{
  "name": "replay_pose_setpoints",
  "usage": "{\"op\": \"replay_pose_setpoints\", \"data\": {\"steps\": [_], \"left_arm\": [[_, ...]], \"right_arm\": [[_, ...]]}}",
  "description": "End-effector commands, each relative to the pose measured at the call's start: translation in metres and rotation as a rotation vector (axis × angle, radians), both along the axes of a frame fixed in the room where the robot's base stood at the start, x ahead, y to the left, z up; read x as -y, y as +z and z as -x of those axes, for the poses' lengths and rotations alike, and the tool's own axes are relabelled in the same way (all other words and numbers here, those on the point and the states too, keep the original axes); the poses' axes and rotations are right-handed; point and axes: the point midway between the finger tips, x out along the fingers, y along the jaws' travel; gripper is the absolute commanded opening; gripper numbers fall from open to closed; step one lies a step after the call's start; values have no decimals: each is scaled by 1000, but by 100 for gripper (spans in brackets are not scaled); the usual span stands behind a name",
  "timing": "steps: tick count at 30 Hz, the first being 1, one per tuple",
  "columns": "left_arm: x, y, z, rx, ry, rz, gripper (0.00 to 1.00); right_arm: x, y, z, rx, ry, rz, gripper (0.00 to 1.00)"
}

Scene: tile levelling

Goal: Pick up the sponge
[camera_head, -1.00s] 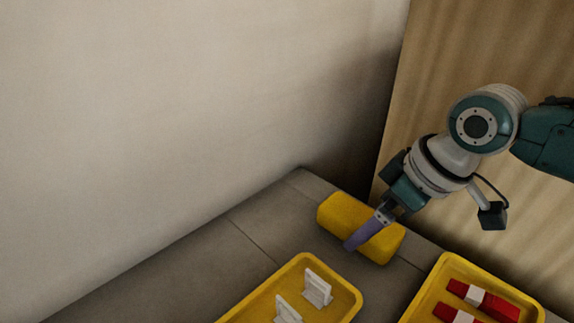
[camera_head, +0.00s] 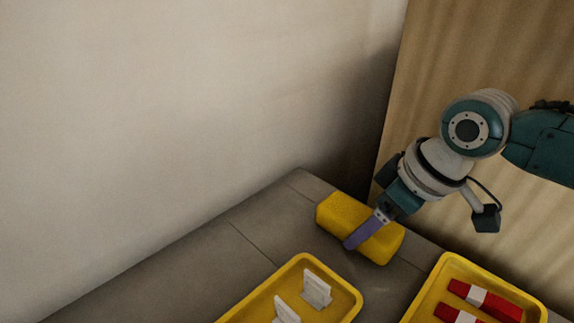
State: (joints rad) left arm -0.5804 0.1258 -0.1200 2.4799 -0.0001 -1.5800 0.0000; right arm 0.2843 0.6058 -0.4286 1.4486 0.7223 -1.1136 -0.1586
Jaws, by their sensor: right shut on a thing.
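The yellow sponge (camera_head: 342,211) is a block lying on the grey tiled surface (camera_head: 215,255) near its far corner. My right gripper (camera_head: 355,241) reaches down from the right with its purple finger across the middle of the sponge. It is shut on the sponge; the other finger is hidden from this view. The sponge still appears to rest on the surface. My left gripper is not in view.
A yellow tray (camera_head: 257,299) with white clips (camera_head: 316,289) stands in front of the sponge. Another yellow tray (camera_head: 443,267) with red and white pieces (camera_head: 485,298) is at the lower right. A pale wall (camera_head: 180,110) and a wooden panel (camera_head: 455,60) stand behind.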

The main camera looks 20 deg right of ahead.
Motion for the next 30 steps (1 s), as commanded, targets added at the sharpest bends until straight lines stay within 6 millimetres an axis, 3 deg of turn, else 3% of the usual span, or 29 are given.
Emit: {"op": "replay_pose_setpoints", "data": {"steps": [8, 14, 19, 30], "left_arm": [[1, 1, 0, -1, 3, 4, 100], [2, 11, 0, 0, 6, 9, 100], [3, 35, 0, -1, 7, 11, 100], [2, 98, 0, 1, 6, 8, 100]], "right_arm": [[0, 1, 0, 0, 0, 0, 20], [0, 16, 0, 1, 0, 0, 20], [1, 52, -1, 3, 1, 1, 20], [0, 161, -1, 3, 1, 0, 20]]}}
